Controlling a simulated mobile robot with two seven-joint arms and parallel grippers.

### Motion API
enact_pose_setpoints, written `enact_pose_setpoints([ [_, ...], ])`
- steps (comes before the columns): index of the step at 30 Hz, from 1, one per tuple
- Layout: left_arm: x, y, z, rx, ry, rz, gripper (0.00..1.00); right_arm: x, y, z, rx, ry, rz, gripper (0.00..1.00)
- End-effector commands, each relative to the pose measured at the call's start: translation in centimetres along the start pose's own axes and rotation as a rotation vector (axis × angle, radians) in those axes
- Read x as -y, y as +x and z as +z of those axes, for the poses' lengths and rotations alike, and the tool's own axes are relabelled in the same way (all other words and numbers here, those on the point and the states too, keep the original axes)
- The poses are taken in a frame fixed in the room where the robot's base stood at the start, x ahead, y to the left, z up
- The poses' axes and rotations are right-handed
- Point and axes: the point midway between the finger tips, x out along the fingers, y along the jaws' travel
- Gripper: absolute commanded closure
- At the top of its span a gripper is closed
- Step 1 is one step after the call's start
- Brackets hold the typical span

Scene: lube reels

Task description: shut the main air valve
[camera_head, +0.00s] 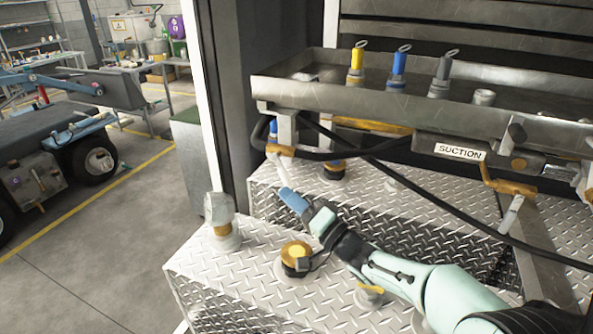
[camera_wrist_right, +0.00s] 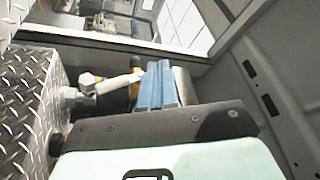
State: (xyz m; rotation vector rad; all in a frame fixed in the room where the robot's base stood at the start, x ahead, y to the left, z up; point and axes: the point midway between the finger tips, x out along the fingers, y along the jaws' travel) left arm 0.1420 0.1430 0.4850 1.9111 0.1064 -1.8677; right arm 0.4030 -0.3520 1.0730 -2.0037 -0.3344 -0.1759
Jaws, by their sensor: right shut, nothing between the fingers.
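A valve with a yellow-orange body (camera_head: 280,149) and a pale lever (camera_head: 281,167) sits under the left end of the metal tray. The lever slants downward toward my fingertips. My right gripper (camera_head: 291,199) has blue fingers and is shut and empty just below this lever. In the right wrist view, the blue fingers (camera_wrist_right: 158,86) are beside a pale lever (camera_wrist_right: 117,84) and a yellow part; I cannot tell whether they touch. Another yellow valve (camera_head: 508,186) with a pale lever hangs at the right by a SUCTION label. No label naming the air valve is readable. My left gripper is not in view.
The metal tray (camera_head: 300,91) holds yellow, blue and grey nozzles. Below are diamond-plate tanks (camera_head: 205,262) with a yellow-black cap (camera_head: 296,257) and a silver filler (camera_head: 221,213). A black hose (camera_head: 420,199) crosses diagonally near my arm. Open floor lies left.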

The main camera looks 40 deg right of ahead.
Motion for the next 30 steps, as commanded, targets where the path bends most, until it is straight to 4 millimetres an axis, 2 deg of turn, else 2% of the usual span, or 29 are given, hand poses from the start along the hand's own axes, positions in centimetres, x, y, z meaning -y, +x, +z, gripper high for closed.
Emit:
enact_pose_setpoints([
  [1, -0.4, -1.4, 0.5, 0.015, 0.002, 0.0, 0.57, 1.3, 0.2, -0.6, 0.052, -0.203, 0.007, 1.0],
  [6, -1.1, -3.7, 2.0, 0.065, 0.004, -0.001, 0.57, 2.4, -0.2, -1.3, 0.256, -0.915, 0.001, 1.0],
  [12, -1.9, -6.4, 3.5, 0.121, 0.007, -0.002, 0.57, 2.4, -1.6, -3.4, 0.528, -1.738, -0.098, 1.0],
  [16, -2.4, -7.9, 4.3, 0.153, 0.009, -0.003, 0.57, 2.0, -2.9, -5.3, 0.705, -2.177, -0.214, 1.0],
  [18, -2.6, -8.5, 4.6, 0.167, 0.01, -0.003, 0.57, 1.8, -3.5, -6.2, 0.785, -2.351, -0.278, 1.0],
  [22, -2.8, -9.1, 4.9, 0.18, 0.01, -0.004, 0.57, 1.5, -4.4, -7.3, 0.884, -2.548, -0.373, 1.0],
  [26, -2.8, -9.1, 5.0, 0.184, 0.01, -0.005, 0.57, 1.0, -4.5, -7.4, 0.92, -2.611, -0.412, 1.0],
  [30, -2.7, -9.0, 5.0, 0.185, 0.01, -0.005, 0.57, 0.1, -3.3, -6.7, 0.92, -2.61, -0.416, 1.0],
])
